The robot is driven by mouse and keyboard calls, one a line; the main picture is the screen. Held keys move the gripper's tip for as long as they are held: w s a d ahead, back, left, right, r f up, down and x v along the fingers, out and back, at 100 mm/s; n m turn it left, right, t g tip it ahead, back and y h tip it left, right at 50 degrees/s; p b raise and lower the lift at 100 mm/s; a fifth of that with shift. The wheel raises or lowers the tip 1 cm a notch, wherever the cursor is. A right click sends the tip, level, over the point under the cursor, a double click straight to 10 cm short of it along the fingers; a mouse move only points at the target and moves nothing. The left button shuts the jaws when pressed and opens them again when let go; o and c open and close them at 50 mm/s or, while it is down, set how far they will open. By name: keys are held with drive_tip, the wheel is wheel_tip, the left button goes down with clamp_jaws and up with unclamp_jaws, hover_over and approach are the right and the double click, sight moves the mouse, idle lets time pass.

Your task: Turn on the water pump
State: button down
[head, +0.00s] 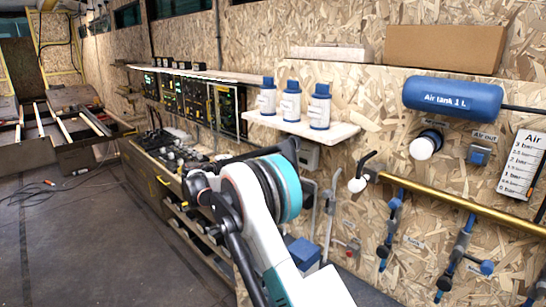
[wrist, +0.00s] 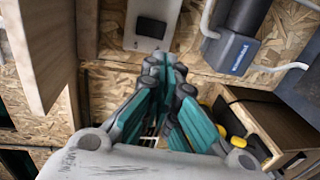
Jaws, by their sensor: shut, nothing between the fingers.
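A pale switch plate with a dark rocker (wrist: 151,27) is on the chipboard wall at the top of the wrist view. Whether the rocker is on or off cannot be told. A grey box-shaped device with a blue-grey end (wrist: 231,50) and pale hoses is to its right; its label is too small to read, so I cannot tell if it is the water pump. My gripper (wrist: 166,66) has its teal-and-grey fingers together and empty, their tips just below the plate in the picture. Contact cannot be judged. In the head view my arm hides the fingers.
A white shelf (head: 301,129) with blue-capped bottles juts from the wall near my arm. A brass pipe (head: 450,205) with blue valves is on the right. A wooden drawer (wrist: 263,125) is at lower right in the wrist view. The floor (head: 75,235) at left is mostly clear.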

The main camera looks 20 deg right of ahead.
drive_tip(key=shift+d, duration=0.1)
drive_tip(key=b+x, duration=0.4)
drive_tip(key=x, duration=0.9)
drive_tip(key=shift+d, duration=0.4)
drive_tip(key=shift+w, duration=0.1)
drive_tip(key=s+a+f+h+p, duration=0.1)
drive_tip(key=s+a, duration=0.3)
drive_tip(key=a, duration=0.8)
drive_tip(key=shift+s+f+p, duration=0.2)
drive_tip(key=shift+f+p, duration=0.25)
drive_tip(key=shift+f, duration=0.35)
drive_tip(key=shift+a, duration=0.15)
